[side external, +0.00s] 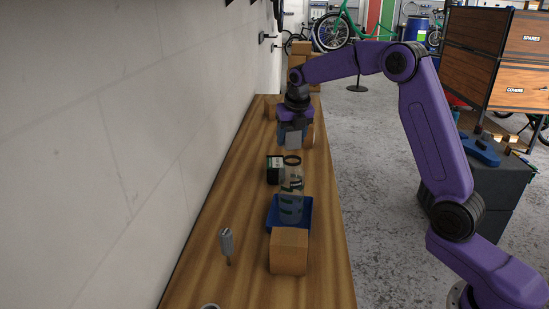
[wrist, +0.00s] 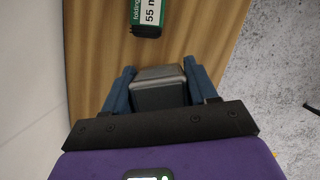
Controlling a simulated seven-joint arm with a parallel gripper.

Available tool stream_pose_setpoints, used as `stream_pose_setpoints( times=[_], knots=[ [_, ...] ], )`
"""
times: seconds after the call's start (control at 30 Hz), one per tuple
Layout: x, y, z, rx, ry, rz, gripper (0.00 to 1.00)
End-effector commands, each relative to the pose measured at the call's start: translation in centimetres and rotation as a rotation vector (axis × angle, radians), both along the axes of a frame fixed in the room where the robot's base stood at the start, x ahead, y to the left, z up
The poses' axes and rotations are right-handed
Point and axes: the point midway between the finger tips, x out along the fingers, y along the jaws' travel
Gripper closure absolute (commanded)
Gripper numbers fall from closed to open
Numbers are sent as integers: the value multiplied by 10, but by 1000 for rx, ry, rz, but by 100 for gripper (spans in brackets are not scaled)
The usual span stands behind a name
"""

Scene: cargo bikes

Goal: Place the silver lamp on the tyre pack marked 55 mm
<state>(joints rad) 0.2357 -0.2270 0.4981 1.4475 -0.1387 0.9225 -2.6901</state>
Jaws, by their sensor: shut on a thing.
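My gripper (side external: 292,135) is shut on the silver lamp (side external: 293,142), held between its blue fingers above the far part of the bench. In the wrist view, the lamp is a grey, box-like shape (wrist: 158,90) between the two fingers (wrist: 159,82). The tyre pack marked 55 mm (wrist: 148,14) shows at the top of the wrist view, with a green and white label reading "55 m", cut off by the frame. In the side view, the dark pack (side external: 273,171) lies on the bench, nearer the camera than the lamp. The lamp is apart from it.
A clear bottle (side external: 291,196) stands at a blue tray (side external: 305,215), close in front of the pack. A brown box (side external: 289,251) and a grey-handled tool (side external: 226,241) are nearer. A wall borders the wooden bench (side external: 240,200) on the left.

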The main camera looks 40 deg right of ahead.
Motion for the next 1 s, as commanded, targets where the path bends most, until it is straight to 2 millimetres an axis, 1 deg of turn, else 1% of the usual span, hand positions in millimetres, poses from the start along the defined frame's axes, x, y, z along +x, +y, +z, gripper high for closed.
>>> stream_pose_setpoints(
  times=[0.03, 0.2, 0.33, 0.5, 0.6, 0.83, 0.87, 1.0],
  knots=[
    [10, -1, -5, 0, 0, -1, 74],
    [36, -4, -17, -1, 0, 0, 74],
    [53, -5, -39, 0, 3, 1, 74],
    [71, -7, -60, 0, 1, -1, 74],
    [77, -8, -66, 0, -1, -1, 74],
    [84, -8, -74, 0, -1, -1, 74],
    [85, -8, -77, 0, 0, 0, 74],
    [84, -8, -97, 0, 2, 0, 74]
  ],
)
